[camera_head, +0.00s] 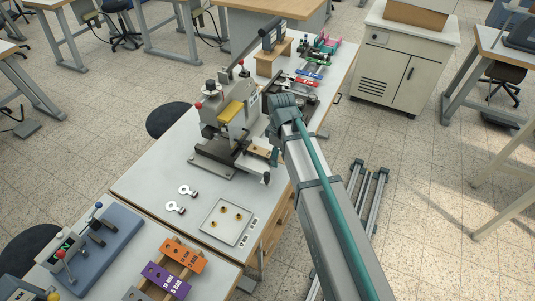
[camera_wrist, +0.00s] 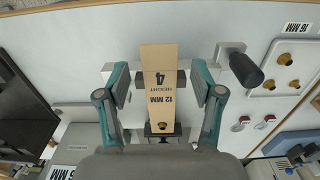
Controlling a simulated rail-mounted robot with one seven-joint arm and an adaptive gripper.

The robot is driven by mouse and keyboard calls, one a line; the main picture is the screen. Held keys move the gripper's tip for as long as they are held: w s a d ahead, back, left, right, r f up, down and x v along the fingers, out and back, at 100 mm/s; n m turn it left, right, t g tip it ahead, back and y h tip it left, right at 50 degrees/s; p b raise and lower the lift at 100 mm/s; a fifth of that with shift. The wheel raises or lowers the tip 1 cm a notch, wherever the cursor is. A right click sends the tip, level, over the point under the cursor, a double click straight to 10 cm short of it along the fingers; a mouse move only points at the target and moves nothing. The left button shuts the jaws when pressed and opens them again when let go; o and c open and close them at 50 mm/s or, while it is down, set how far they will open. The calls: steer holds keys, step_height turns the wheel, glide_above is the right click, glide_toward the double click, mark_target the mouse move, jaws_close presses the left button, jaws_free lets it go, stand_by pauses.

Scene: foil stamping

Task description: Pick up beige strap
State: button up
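The beige strap (camera_wrist: 161,65) is a flat upright-looking strip in the middle of the wrist view. In the head view the strap (camera_head: 258,151) shows partly at the stamping machine (camera_head: 232,118), beside my gripper (camera_head: 273,152). My gripper in the wrist view (camera_wrist: 159,78) has its two teal fingers on both sides of the strap, with a visible gap on each side. The head view hides most of the fingers.
A black-knobbed handle (camera_wrist: 247,70) is close beside the right finger. A white tray (camera_head: 214,236) with brass pieces and two ring-ended pieces (camera_head: 187,191) lie on the table. Orange (camera_head: 182,256) and purple (camera_head: 166,280) straps lie at the front. Colored items (camera_head: 312,70) sit at the back.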

steer(key=c, duration=1)
steer(key=shift+r, duration=0.1)
steer(key=shift+c, duration=0.2)
steer(key=shift+r, duration=0.55)
steer(key=shift+r+b, duration=0.45)
steer(key=shift+r, duration=0.45)
steer(key=s+d+r+b, duration=0.3)
steer(key=s+r+b, duration=0.1)
steer(key=s+r, duration=0.6)
steer(key=s, duration=0.3)
steer(key=shift+s+d+r, duration=0.25)
steer(key=shift+d, duration=0.1)
steer(key=shift+r, duration=0.2)
steer(key=shift+r+p, duration=1.3)
steer(key=shift+p, duration=0.4)
